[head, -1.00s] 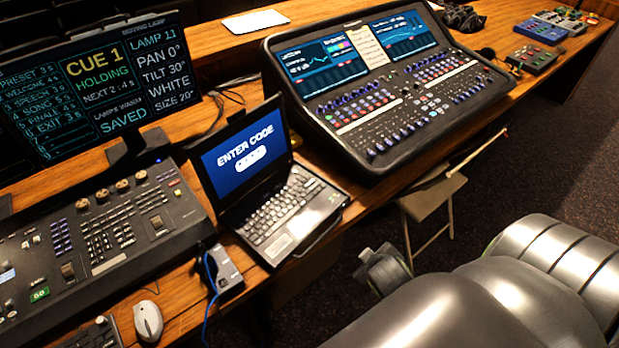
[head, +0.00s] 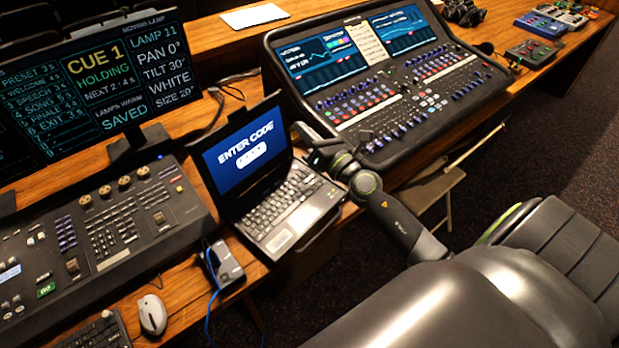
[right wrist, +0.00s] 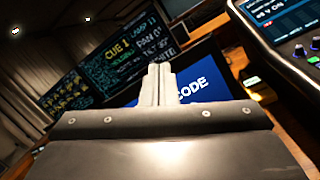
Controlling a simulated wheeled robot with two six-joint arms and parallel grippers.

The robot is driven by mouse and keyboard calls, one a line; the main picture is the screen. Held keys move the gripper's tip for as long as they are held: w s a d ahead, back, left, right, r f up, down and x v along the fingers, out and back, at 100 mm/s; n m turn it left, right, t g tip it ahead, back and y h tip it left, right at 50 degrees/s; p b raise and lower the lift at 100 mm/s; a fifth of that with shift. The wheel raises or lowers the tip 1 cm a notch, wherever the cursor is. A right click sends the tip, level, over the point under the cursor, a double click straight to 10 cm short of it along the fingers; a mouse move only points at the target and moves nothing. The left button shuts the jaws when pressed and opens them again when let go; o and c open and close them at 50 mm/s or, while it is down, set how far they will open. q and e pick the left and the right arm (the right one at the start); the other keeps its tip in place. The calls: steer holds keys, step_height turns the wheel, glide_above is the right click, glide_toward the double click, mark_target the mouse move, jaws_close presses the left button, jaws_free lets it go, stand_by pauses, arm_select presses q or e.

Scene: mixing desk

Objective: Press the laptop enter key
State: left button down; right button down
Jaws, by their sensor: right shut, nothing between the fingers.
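The laptop (head: 277,210) stands open on the desk in the head view, its screen (head: 246,150) reading ENTER CODE above a white box. Its keyboard (head: 281,204) faces up; the enter key is too small to make out, and my right gripper is close to the keyboard's far right side. My right gripper (head: 303,134) is raised beside the right edge of the laptop screen, apart from the keys as far as I can tell. In the right wrist view its fingers (right wrist: 159,82) are together and empty, covering part of the laptop screen (right wrist: 205,88). My left gripper is out of view.
A large mixing console (head: 385,85) stands close behind and right of my right gripper. A lighting desk (head: 95,240) and a cue monitor (head: 120,75) are on the left.

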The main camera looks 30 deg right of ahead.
step_height(320, 180, down, 3)
steer(key=w+a+n+g+y, duration=0.2)
steer(key=w+n+g+y, duration=0.1)
steer(key=n, duration=0.4)
steer(key=n+g+h, duration=0.3)
steer(key=n+g, duration=0.5)
steer(key=n, duration=0.1)
glide_above(309, 179)
steer(key=s, duration=0.1)
step_height(309, 179, down, 10)
steer(key=shift+d, duration=0.4)
steer(key=shift+f, duration=0.1)
step_height(309, 179, down, 8)
steer(key=b, duration=0.5)
steer(key=shift+b, duration=0.4)
steer(key=shift+f+b, duration=0.3)
steer(key=shift+f, duration=0.1)
steer(key=shift+f+b, duration=0.4)
steer(key=shift+b, duration=0.1)
